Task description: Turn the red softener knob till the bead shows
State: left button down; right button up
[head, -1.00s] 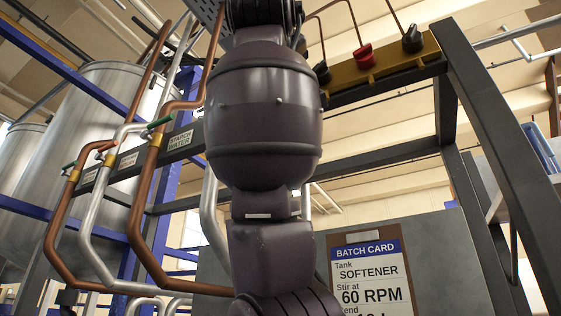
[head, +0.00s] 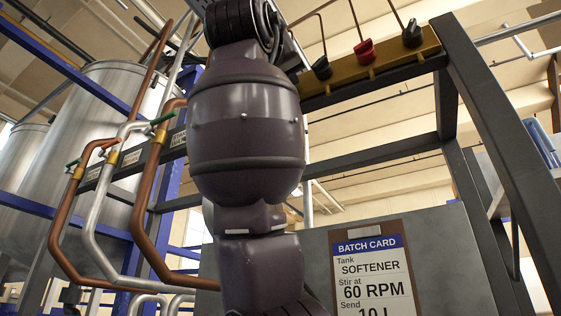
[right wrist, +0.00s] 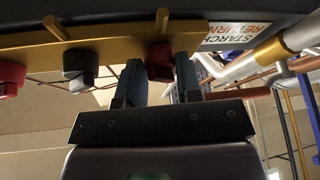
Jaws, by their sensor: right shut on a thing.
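In the right wrist view my right gripper (right wrist: 160,85) is shut on a dark red knob (right wrist: 160,68) under the brass manifold (right wrist: 115,40). One finger stands on each side of the knob. In the head view my arm hides this knob and the gripper. A black knob (right wrist: 80,65) and a brighter red knob (right wrist: 10,78) sit further left in the wrist view. The head view shows a red knob (head: 365,50) between two black knobs on the manifold (head: 390,62). No bead can be made out. My left gripper is not in view.
A batch card (head: 372,270) reading SOFTENER, 60 RPM hangs on a grey panel below. Dark frame posts (head: 490,150) stand at the right. Copper and silver pipes (head: 150,215) and a steel tank (head: 95,110) are at the left. A STARCH RETURN label (right wrist: 235,35) is beside the manifold.

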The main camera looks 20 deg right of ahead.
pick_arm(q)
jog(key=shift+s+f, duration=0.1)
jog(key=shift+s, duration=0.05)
pick_arm(e)
jog(key=o, duration=0.9)
jog(key=shift+c, duration=0.2)
jog(key=shift+o, duration=0.3)
jog(key=shift+s, duration=0.1)
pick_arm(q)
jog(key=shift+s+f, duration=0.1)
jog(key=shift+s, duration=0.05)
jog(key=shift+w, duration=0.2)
pick_arm(e)
jog(key=shift+n, duration=0.4)
